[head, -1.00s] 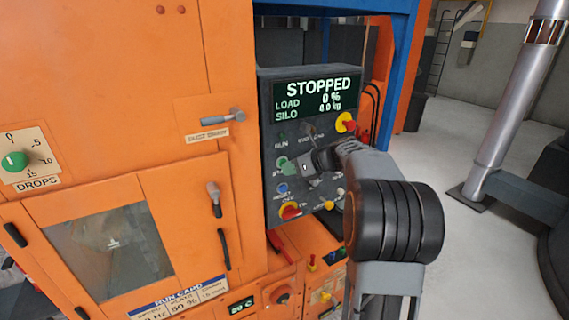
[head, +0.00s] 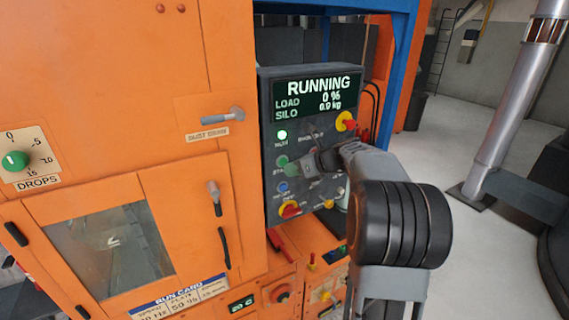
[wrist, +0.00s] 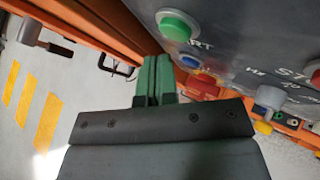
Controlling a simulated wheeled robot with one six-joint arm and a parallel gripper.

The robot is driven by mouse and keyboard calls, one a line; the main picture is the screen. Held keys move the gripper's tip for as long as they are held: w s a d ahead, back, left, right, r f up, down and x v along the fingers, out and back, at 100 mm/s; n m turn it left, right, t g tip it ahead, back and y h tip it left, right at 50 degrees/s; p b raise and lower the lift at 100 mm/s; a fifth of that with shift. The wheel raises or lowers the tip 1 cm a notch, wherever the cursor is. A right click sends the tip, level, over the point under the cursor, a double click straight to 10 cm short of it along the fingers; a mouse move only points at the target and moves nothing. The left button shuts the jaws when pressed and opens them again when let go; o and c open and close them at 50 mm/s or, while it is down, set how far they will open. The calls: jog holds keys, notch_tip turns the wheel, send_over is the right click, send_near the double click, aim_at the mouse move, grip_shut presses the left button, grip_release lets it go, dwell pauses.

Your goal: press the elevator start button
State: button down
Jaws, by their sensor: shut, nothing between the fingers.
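The control panel (head: 325,92) is a dark box whose display reads RUNNING, LOAD 0 %, SILO 0.0 kg. A green lamp (head: 282,135) on it is lit. The green start button (head: 282,161) sits below that lamp, close to my gripper's tip. In the wrist view the green button (wrist: 178,24) stands above and a little right of my gripper (wrist: 154,78). My gripper's green fingers are together and empty, with a visible gap to the button. In the head view my gripper (head: 293,167) is partly hidden by my wrist.
A blue button (head: 282,187) and a red-and-yellow knob (head: 290,209) sit below the start button. Another red-and-yellow knob (head: 346,121) is at the panel's upper right. The orange cabinet (head: 130,80), with protruding handles, stands left. Open floor (head: 455,125) lies right.

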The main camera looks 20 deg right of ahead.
jog(key=shift+s+d+b, duration=0.15)
jog(key=shift+s, duration=1.1)
jog(key=shift+s+d+b, duration=0.15)
jog(key=shift+s, duration=1.1)
jog(key=s+a+f+n+g+h, duration=0.2)
jog(key=s+f+n+g+h, duration=0.25)
jog(key=s+f+n, duration=0.75)
jog(key=s+a+r+n+h, duration=0.4)
jog(key=s+a+n, duration=0.4)
jog(key=n, duration=0.9)
jog(key=shift+a+r+n, duration=0.35)
jog(key=shift+a+n, duration=0.05)
jog(key=shift+a, duration=0.15)
